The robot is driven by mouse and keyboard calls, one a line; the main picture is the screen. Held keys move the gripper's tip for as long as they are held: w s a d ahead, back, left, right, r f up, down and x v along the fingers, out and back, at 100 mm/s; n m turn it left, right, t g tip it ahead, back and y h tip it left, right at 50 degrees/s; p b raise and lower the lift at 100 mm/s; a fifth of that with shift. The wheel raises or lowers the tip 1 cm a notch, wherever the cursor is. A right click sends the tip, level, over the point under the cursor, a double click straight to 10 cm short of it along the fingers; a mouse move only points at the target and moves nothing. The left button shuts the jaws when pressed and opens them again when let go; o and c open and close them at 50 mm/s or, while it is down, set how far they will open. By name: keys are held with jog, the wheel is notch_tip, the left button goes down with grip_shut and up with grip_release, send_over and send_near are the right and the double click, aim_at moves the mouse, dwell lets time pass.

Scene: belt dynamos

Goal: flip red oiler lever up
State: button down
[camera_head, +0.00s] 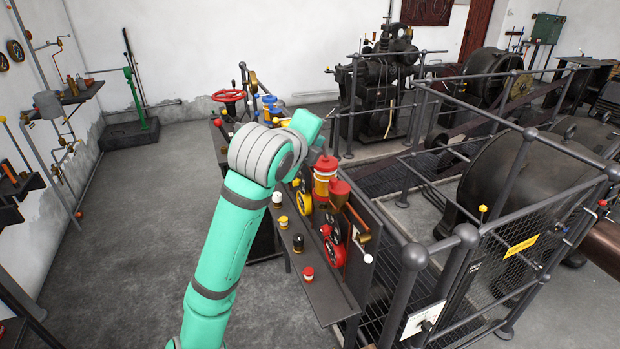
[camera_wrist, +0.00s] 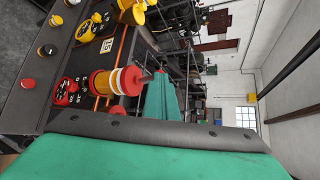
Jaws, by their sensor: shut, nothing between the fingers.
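The red oiler is a jar with a red cap and orange, yellow and white bands on the panel. It shows in the head view (camera_head: 325,182) and in the wrist view (camera_wrist: 101,82). A small red tip (camera_wrist: 146,78) sticks out past its cap; I cannot tell whether this is the lever or how it is set. My gripper (camera_wrist: 158,78) is shut and empty, its teal tip close beside that red tip; I cannot tell whether they touch. In the head view my gripper's teal end (camera_head: 311,119) is above and behind the jar, fingertips unclear.
A red dial (camera_wrist: 66,92) and a yellow dial (camera_wrist: 86,31) sit on the panel. A shelf (camera_head: 318,292) with several coloured knobs runs along its front. A red handwheel (camera_head: 229,96) stands farther back. Railings (camera_head: 413,255) close off the right.

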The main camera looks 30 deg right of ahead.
jog(key=shift+s+d, duration=0.1)
jog(key=shift+d, duration=0.05)
jog(key=shift+r, duration=0.85)
jog(key=v, duration=1.4)
jog(key=shift+a+f, duration=0.2)
jog(key=shift+w+d, duration=0.1)
jog(key=shift+w, duration=0.1)
